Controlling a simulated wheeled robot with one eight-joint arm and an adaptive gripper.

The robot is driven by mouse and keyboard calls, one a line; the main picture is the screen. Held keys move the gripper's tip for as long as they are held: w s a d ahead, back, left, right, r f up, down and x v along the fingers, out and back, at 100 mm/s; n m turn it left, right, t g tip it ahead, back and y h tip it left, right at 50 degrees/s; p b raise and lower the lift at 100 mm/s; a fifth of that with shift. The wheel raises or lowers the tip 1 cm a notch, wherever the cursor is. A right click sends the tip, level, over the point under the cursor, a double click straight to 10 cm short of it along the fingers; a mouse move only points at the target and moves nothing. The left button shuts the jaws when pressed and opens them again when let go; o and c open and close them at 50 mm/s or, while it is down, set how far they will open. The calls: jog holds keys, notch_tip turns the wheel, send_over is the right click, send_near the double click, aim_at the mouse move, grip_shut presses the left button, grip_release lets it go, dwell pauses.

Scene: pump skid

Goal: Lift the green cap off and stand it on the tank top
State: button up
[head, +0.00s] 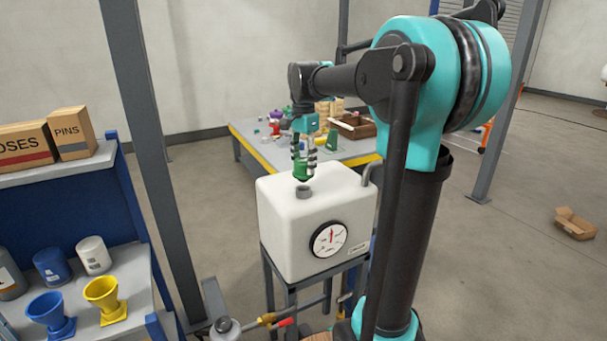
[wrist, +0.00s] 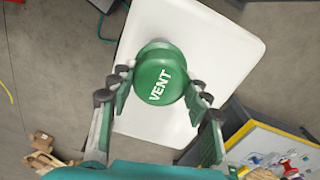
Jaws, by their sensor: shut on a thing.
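The green cap (wrist: 160,76), marked VENT, sits between my gripper's fingers in the wrist view. My gripper (wrist: 158,92) is shut on it from both sides. In the head view my gripper (head: 304,160) points down and holds the green cap (head: 300,172) just above the grey filler neck (head: 304,192). The neck's open top shows below the cap, so the two look apart. The white tank (head: 290,225) has a flat top (wrist: 215,45) with free surface around the neck.
A round gauge (head: 329,239) is on the tank front, and a grey pipe (head: 370,168) rises at its right. A cluttered table (head: 250,148) stands behind. A shelf (head: 125,285) with funnels is at the left. The tank top beside the neck is clear.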

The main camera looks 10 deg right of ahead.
aim_at(304, 160)
notch_tip(304, 160, up, 15)
jog(key=shift+r, duration=0.2)
dwell(0.3)
